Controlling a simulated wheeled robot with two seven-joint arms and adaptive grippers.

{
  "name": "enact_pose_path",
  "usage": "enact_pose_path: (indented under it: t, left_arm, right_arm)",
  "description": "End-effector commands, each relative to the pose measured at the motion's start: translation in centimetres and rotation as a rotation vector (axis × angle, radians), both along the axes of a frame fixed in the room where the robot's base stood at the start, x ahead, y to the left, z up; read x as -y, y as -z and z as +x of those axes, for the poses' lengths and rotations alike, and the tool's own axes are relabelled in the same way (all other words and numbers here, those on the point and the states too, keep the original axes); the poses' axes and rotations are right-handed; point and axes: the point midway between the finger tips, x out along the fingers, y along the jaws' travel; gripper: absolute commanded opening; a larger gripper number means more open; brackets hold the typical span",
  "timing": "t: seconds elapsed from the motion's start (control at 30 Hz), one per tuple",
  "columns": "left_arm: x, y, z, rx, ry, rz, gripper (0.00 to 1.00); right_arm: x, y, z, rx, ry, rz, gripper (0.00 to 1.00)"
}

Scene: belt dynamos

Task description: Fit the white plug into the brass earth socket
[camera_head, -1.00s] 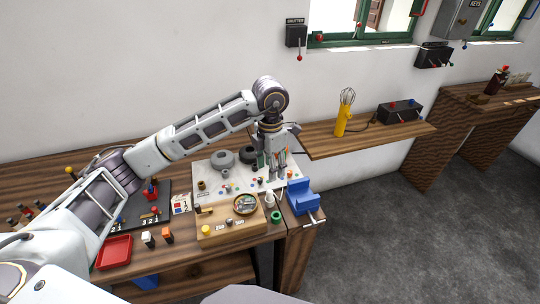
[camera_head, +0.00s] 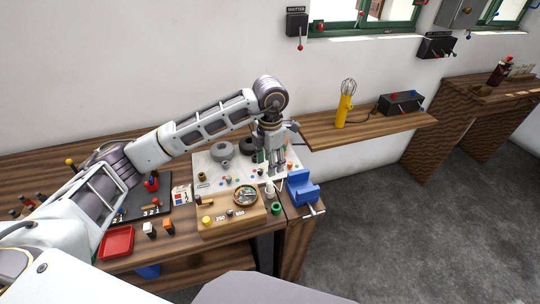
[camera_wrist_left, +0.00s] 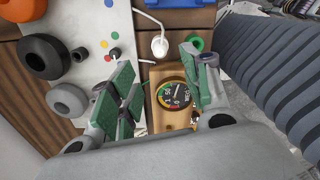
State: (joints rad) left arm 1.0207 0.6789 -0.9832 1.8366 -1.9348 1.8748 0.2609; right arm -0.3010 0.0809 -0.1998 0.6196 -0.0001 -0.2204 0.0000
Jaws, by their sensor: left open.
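The white plug (camera_head: 269,190) stands on the bench between the gauge board and the blue vice. In the left wrist view the white plug (camera_wrist_left: 159,46), with a white lead, lies beyond the gap between my fingers. My left gripper (camera_head: 276,172) points down just behind the plug in the head view. Its green-padded fingers are apart and empty in the left wrist view (camera_wrist_left: 160,75). A small brass-coloured cylinder (camera_head: 201,177) stands at the left of the white sheet; I cannot tell whether it is the earth socket. My right gripper is out of view.
The wooden board (camera_head: 228,227) carries a round gauge (camera_head: 245,196) and a yellow knob. The blue vice (camera_head: 302,190) and a green ring (camera_head: 276,208) are close by. A red tray (camera_head: 117,241) is at left. A wall shelf (camera_head: 365,124) is at right.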

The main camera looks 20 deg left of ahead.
Motion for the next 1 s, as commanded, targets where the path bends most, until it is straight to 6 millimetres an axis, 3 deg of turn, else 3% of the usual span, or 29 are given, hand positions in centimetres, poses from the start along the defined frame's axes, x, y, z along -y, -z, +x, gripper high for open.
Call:
enact_pose_path:
  t: [0.7,1.0]
  left_arm:
    - [0.0,8.5,0.0,-0.001,0.001,0.001,0.47]
    - [0.0,10.9,0.0,-0.001,0.000,0.001,0.47]
  right_arm:
    - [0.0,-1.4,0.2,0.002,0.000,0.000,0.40]
    - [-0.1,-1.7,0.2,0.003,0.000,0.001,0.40]
